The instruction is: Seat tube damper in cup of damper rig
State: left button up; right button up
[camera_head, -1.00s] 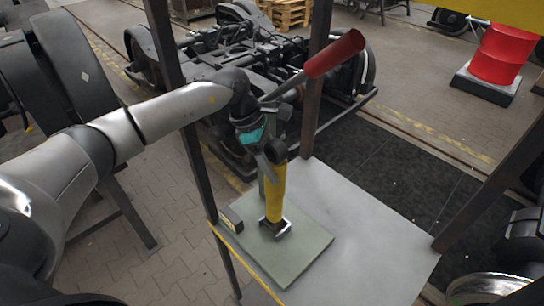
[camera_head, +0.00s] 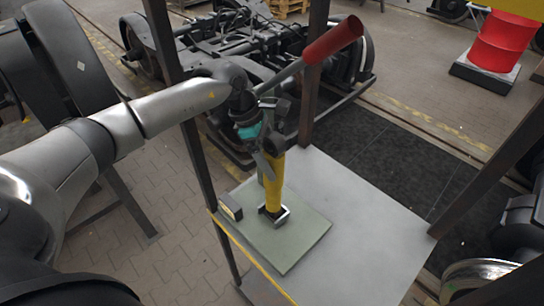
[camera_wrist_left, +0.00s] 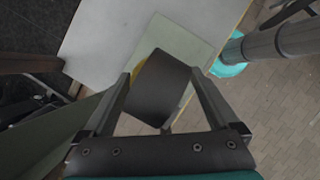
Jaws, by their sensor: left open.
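The tube damper (camera_head: 273,183) is a yellow tube standing nearly upright. Its dark lower end is at the small metal cup (camera_head: 282,217) on the grey-green plate of the damper rig (camera_head: 300,245); I cannot tell how deep it sits. My left gripper (camera_head: 271,143) is at the tube's upper end. In the left wrist view, the open fingers of my left gripper (camera_wrist_left: 165,95) stand either side of the damper's dark round end (camera_wrist_left: 160,88), with gaps visible. A bit of yellow shows behind that end. My right gripper is not in view.
A red-handled bar (camera_head: 333,40) slants up to the right close behind my left gripper. A small block (camera_head: 231,207) lies at the plate's left corner. Dark posts (camera_head: 180,100) frame the grey table (camera_head: 365,235), whose right part is clear. A bogie (camera_head: 230,50) stands behind.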

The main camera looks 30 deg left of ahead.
aim_at(264, 145)
pick_arm(q)
jog(key=shift+a+r, duration=0.1)
jog(key=shift+r, duration=0.25)
jog(key=b+v, duration=0.1)
jog(key=v, duration=0.6)
jog(key=shift+b, duration=0.35)
jog(key=shift+s, duration=0.1)
